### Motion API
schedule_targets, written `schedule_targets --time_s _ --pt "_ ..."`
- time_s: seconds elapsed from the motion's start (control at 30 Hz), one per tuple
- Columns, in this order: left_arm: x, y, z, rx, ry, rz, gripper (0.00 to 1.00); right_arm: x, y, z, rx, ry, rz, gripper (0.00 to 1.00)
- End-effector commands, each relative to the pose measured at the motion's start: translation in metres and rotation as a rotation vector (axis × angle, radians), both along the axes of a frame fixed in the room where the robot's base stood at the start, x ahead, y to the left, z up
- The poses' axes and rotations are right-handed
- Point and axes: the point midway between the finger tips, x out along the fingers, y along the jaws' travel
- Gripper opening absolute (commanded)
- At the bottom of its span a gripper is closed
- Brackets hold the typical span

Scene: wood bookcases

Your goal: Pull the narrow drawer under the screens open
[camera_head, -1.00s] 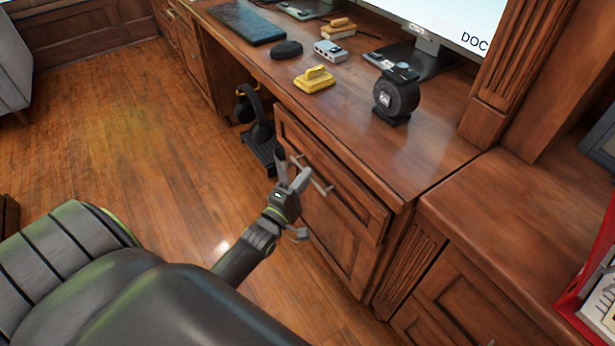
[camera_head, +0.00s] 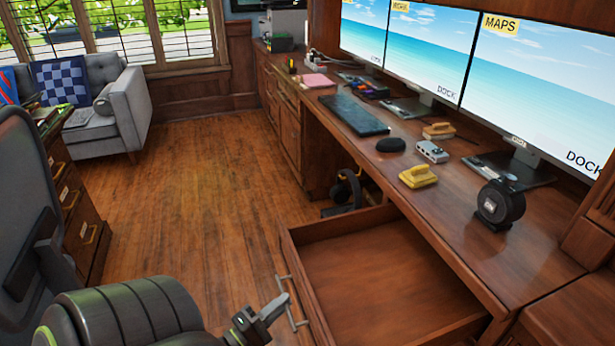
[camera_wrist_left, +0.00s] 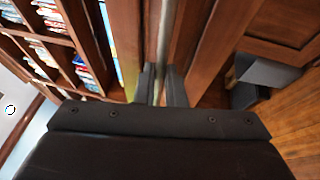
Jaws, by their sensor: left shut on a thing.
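The narrow drawer (camera_head: 385,275) under the screens (camera_head: 520,70) stands out from the desk, and its empty wooden inside shows. Its metal bar handle (camera_head: 291,303) is on the front panel, facing left. My left gripper (camera_head: 284,306) is at this handle, outside the drawer front. In the left wrist view its fingers (camera_wrist_left: 161,86) are shut on the handle bar (camera_wrist_left: 164,40), one on each side. The drawer's near end is cut off by the picture's bottom edge. My right gripper is not in view.
On the desk are a keyboard (camera_head: 353,115), a black mouse (camera_head: 390,145), a yellow object (camera_head: 417,176) and a black round device (camera_head: 499,204). Headphones (camera_head: 347,188) sit under the desk behind the drawer. An office chair (camera_head: 30,220) is at left. The middle floor is clear.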

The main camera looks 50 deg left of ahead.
Motion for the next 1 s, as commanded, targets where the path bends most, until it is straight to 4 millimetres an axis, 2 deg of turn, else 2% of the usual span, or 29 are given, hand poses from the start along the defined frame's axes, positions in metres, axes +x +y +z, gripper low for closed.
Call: schedule_targets --time_s 0.1,0.23,0.67,0.7,0.87,1.0 --pt "-0.018 0.007 -0.002 0.001 0.007 0.000 0.00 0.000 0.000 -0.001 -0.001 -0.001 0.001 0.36" --pt "-0.027 0.011 -0.001 0.001 0.004 0.000 0.00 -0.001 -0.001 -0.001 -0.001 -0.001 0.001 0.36" --pt "-0.032 0.013 -0.001 0.002 0.002 -0.001 0.00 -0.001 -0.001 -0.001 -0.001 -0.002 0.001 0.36" --pt "-0.032 0.013 -0.001 0.002 0.002 -0.001 0.11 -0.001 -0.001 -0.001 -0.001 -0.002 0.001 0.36" --pt "-0.031 0.013 -0.001 0.001 0.002 -0.001 0.32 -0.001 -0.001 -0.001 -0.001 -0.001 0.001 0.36" --pt "-0.031 0.013 -0.001 0.001 0.001 -0.001 0.32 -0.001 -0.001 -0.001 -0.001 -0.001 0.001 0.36"
